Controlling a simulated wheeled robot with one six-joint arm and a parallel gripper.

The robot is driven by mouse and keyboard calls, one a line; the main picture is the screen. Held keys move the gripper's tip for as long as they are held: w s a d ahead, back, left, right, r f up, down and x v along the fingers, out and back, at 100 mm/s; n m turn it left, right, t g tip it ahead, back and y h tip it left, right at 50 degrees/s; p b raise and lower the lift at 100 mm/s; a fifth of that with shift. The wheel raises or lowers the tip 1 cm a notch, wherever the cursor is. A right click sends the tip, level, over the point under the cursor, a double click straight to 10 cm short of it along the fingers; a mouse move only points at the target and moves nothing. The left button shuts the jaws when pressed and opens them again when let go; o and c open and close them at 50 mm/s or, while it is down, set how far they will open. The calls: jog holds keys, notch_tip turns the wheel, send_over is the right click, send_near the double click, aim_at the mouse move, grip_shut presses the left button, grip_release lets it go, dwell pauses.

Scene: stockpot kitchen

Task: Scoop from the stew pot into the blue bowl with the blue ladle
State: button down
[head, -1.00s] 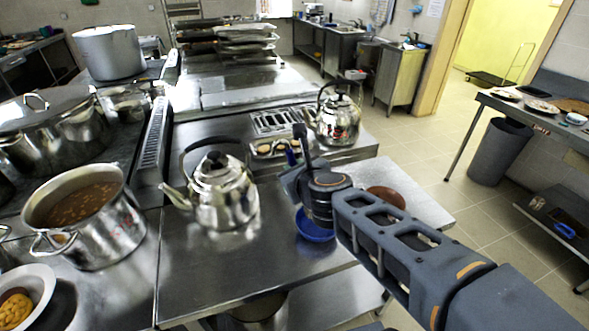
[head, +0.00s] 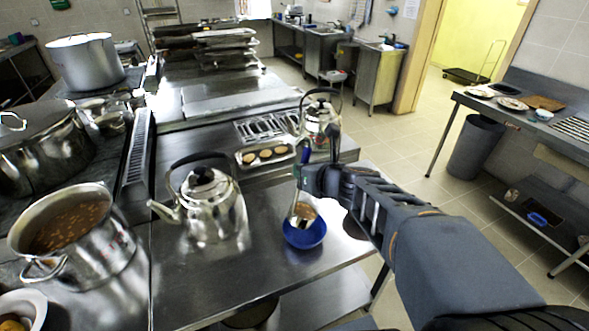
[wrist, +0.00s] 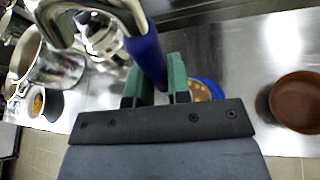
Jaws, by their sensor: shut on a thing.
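The stew pot (head: 118,232), a steel pot of brown stew with pale pieces, stands at the left in the head view. The blue bowl (head: 304,238) sits on the steel counter right of the near kettle. My gripper (head: 308,178) is above the bowl, shut on the blue ladle (head: 305,156). The ladle's cup hangs low at the bowl; whether it touches is unclear. Something tan shows there, in cup or bowl. In the wrist view, the green fingertips (wrist: 158,82) hold the blue handle (wrist: 146,55); the blue bowl (wrist: 214,86) is partly hidden behind the gripper.
A steel kettle (head: 210,208) stands between pot and bowl, and another kettle (head: 320,118) stands behind my gripper. A tray of round items (head: 265,155) lies near it. A brown bowl (wrist: 297,100) stands beside the blue bowl. The counter front (head: 200,280) is clear.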

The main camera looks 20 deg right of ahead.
jog(key=w+d+f+m+y+p, duration=0.25)
jog(key=d+m, duration=0.25)
jog(key=d, duration=0.5)
jog(key=w+d+f+m+t+y+p, duration=0.2)
jog(key=d+f+m+y+p, duration=0.1)
jog(key=d+f+m, duration=0.5)
jog(key=shift+w+d+f+y, duration=0.15)
jog(key=shift+d+f+y, duration=0.5)
jog(key=shift+d+f, duration=1)
jog(key=shift+a+f+m, duration=0.2)
jog(key=shift+f+m, duration=0.05)
jog(key=shift+m, duration=0.05)
dwell(1.0)
